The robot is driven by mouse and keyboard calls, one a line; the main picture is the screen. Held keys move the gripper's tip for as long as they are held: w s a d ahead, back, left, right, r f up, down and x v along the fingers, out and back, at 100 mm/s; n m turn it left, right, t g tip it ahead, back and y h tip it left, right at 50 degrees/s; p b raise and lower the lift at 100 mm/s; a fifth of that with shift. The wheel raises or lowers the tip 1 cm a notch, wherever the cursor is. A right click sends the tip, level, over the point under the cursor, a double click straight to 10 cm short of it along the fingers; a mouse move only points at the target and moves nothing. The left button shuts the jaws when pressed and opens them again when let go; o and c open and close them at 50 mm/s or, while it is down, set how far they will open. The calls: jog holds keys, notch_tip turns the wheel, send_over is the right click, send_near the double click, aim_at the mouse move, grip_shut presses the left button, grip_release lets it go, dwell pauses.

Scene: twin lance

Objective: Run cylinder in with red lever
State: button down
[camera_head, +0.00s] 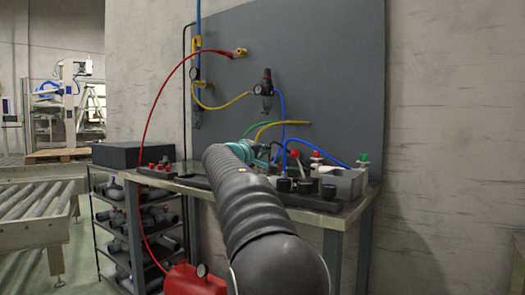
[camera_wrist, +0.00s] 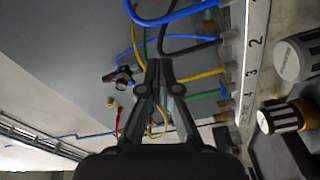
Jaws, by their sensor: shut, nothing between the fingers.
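My gripper (camera_wrist: 159,68) is shut and empty in the wrist view, its fingertips just below coloured hoses. In the head view my arm hides most of my gripper, which is over the bench's middle. A red-topped part (camera_head: 317,154) and a green-topped part (camera_head: 364,157) stand upright at the bench's right end, to the right of my gripper. Small red knobs (camera_head: 165,160) sit on a dark block at the bench's left. I cannot tell which red part is the lever. The cylinder cannot be made out for certain.
Blue (camera_wrist: 175,14), yellow (camera_wrist: 200,76), green and black hoses run into a numbered strip (camera_wrist: 250,65). Knobs (camera_wrist: 282,117) stand to its right. A grey panel (camera_head: 315,70) rises behind the bench (camera_head: 340,215). A red tank (camera_head: 190,281) sits low in front.

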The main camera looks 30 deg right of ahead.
aim_at(299, 164)
jog(key=d+f, duration=0.1)
jog(key=d, duration=0.7)
jog(key=shift+p, duration=0.45)
